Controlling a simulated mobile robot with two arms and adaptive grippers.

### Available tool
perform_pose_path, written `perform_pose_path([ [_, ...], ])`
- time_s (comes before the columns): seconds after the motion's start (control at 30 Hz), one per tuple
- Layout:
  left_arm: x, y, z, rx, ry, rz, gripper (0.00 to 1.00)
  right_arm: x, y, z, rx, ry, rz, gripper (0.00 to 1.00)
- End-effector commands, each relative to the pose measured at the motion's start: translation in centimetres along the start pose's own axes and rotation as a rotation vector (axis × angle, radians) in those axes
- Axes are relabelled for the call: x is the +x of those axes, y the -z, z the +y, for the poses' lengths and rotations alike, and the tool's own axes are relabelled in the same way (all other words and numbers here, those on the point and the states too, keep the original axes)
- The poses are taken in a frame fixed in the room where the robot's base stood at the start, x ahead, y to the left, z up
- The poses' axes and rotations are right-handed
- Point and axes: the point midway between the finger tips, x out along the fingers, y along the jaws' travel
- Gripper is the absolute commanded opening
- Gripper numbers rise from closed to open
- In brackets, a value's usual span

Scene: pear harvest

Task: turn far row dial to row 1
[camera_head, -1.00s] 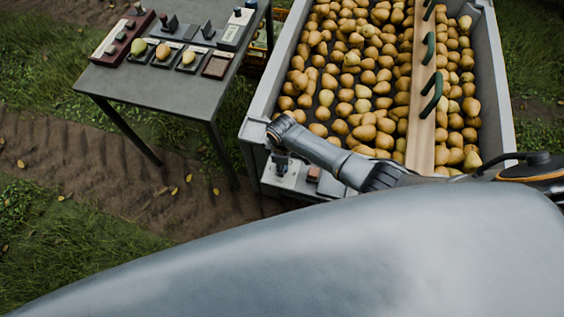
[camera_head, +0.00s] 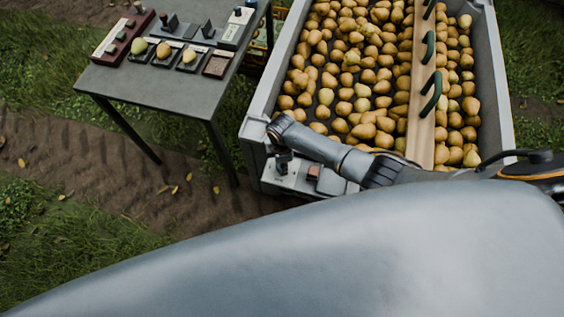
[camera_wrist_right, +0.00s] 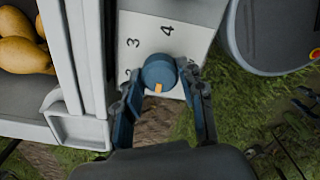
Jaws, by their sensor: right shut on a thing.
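The dial (camera_wrist_right: 158,70) is a round blue knob on a white panel (camera_wrist_right: 146,25) in the right wrist view. Its orange mark points toward the bottom of the picture, toward my palm. The printed numbers 3 and 4 show beside and above it; another number at the left is partly hidden by a finger. My right gripper (camera_wrist_right: 161,80) is shut on the dial, a finger on each side. In the head view my right gripper (camera_head: 284,165) is over the light panel (camera_head: 300,181) at the bin's near end; the dial is hidden there. My left gripper is not in view.
A large grey bin (camera_head: 262,108) full of pears stands behind the panel, with a wooden divider (camera_head: 425,95) and dark green handles. A grey table (camera_head: 150,90) with sample pears and devices stands at left.

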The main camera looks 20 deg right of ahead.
Motion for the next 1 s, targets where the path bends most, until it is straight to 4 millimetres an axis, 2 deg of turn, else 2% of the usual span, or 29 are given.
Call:
perform_pose_path([
  [0.17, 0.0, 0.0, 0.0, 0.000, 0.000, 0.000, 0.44, 0.0, 0.0, 0.0, -0.002, 0.000, -0.001, 0.07],
  [0.2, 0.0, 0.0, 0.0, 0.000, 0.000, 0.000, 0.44, 0.0, 0.0, 0.0, -0.003, 0.000, -0.001, 0.41],
  [0.3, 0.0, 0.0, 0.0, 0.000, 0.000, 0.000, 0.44, 0.0, 0.0, 0.0, -0.002, 0.000, -0.001, 0.61],
  [0.73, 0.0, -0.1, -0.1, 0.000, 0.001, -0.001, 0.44, -0.5, 0.0, 0.1, 0.000, -0.002, 0.001, 0.62],
  [0.87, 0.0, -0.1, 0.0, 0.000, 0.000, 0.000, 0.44, -2.0, 0.0, 0.1, -0.002, -0.003, 0.002, 0.62],
  [1.0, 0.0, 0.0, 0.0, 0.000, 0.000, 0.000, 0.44, -4.6, 0.0, 0.1, -0.002, -0.005, 0.002, 0.62],
])
